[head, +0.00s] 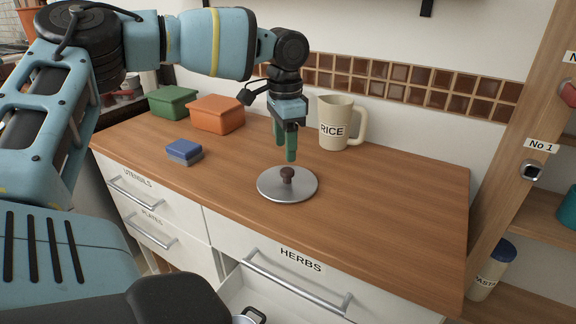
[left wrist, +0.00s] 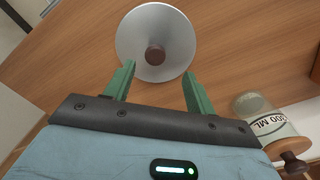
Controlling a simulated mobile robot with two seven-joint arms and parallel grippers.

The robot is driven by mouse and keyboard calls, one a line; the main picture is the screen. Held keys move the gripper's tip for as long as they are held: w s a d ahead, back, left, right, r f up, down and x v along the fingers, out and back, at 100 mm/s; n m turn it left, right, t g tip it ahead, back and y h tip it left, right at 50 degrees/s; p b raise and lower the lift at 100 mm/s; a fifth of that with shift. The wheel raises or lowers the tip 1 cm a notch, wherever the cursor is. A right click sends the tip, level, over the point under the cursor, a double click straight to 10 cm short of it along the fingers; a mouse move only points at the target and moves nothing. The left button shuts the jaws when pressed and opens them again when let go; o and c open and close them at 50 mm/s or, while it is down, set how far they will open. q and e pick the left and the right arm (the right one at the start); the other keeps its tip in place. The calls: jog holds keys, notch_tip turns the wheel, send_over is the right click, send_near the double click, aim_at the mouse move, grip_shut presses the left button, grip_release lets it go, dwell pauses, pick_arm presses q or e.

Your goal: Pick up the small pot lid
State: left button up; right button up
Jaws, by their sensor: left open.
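The small pot lid (head: 270,187) is a round grey metal disc with a dark brown knob (head: 288,174). It lies flat, knob up, on the wooden counter. My left gripper (head: 285,157) has green fingers pointing down, just behind and above the knob. In the left wrist view the lid (left wrist: 137,40) lies ahead of the open fingers (left wrist: 156,85), with its knob (left wrist: 155,54) between and beyond the fingertips. Nothing is held. My right gripper is not in view.
A cream RICE jug (head: 334,112) stands behind the lid to the right. Green (head: 172,101) and orange (head: 216,113) boxes and a blue sponge-like block (head: 184,149) are on the left. The counter's right side is clear.

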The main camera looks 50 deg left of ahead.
aim_at(287, 170)
pick_arm(q)
jog(key=shift+s+d+f, duration=0.1)
jog(key=shift+d+f, duration=0.1)
jog(key=shift+f, duration=1.25)
jog(key=shift+d+f, duration=0.15)
jog(key=shift+f, duration=1.3)
jog(key=shift+c, duration=0.2)
jog(key=c, duration=1.1)
jog(key=shift+r, duration=0.1)
jog(key=shift+r, duration=0.55)
notch_tip(287, 170, up, 2)
jog(key=shift+r, duration=0.1)
jog(key=s+d+r, duration=0.1)
jog(key=s+d, duration=1)
jog(key=shift+d+r, duration=0.25)
jog(key=shift+r, duration=0.05)
